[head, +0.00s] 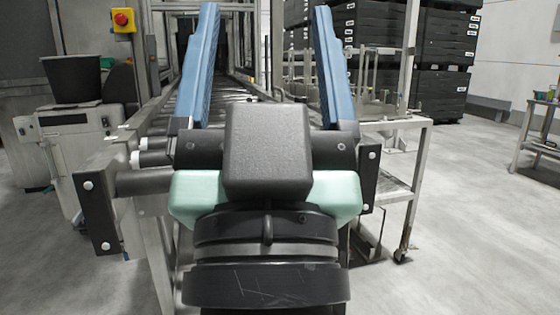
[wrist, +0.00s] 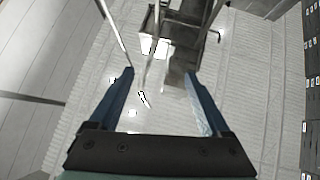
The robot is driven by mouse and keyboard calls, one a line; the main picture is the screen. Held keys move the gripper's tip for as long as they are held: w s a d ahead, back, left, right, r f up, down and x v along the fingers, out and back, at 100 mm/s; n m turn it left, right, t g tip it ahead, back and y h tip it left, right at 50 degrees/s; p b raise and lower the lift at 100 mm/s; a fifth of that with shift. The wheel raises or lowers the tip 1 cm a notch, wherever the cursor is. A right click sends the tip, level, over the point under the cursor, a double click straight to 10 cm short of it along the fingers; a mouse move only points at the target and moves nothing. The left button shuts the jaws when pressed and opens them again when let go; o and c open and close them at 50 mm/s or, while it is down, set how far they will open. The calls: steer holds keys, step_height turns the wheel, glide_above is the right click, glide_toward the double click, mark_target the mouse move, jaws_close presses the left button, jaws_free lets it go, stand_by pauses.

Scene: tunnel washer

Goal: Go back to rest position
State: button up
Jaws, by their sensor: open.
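My gripper (head: 265,10) fills the middle of the head view, with its two long blue fingers spread wide apart and pointing away from me. Nothing is held between them. In the wrist view the open fingers of my gripper (wrist: 159,73) also have an empty gap between them. My gripper and wrist hide much of the roller conveyor (head: 235,85) behind them in the head view.
A metal cart (head: 418,125) stands just right of my gripper. Stacked black crates (head: 440,60) are at the back right. A grey machine (head: 85,140) bearing a black bin (head: 72,82) and a red button (head: 122,18) are left.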

step_height(320, 180, up, 40)
steer(key=s+h+p, duration=0.1)
steer(key=p, duration=3.6)
steer(key=shift+s+d+r+p, duration=0.2)
steer(key=shift+s+d+p, duration=0.1)
steer(key=shift+d+p, duration=0.1)
